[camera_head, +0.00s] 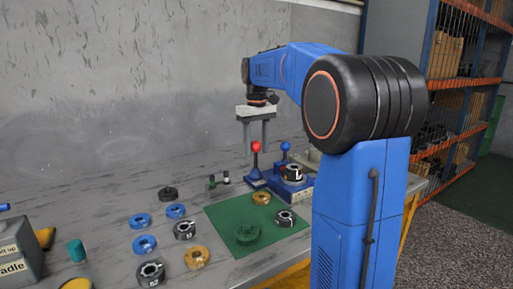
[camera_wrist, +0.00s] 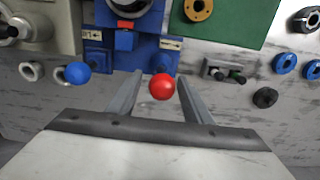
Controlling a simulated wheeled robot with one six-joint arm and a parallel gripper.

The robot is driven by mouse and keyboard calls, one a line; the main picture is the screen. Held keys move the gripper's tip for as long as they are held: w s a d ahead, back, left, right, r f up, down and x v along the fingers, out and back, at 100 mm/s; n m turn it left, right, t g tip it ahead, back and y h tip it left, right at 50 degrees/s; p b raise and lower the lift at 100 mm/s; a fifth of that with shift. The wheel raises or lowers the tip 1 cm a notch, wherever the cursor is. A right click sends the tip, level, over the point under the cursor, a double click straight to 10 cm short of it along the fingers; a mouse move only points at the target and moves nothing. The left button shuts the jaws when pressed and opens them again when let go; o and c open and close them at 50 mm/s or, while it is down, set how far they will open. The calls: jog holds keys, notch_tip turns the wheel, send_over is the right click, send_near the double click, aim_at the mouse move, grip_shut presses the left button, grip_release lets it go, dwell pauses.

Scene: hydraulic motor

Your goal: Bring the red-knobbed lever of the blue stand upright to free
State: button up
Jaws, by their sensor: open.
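The blue stand (camera_head: 304,184) is on the table below my gripper and also shows in the wrist view (camera_wrist: 122,60). Its red-knobbed lever (camera_head: 256,147) looks close to upright in the head view; its exact tilt is hard to tell. In the wrist view the red knob (camera_wrist: 162,87) appears between the two fingers, with a gap on each side. My gripper (camera_head: 257,148) points down over it, open and empty; it also shows in the wrist view (camera_wrist: 160,77). A second lever with a blue knob (camera_head: 285,146) stands to the right, seen also in the wrist view (camera_wrist: 77,73).
A black ring part (camera_head: 292,173) sits on the stand. A green mat (camera_head: 222,217) in front bears several ring parts. Loose blue, black and bronze rings lie left of it. A wall rises behind.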

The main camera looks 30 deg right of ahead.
jog(key=shift+r, duration=2.95)
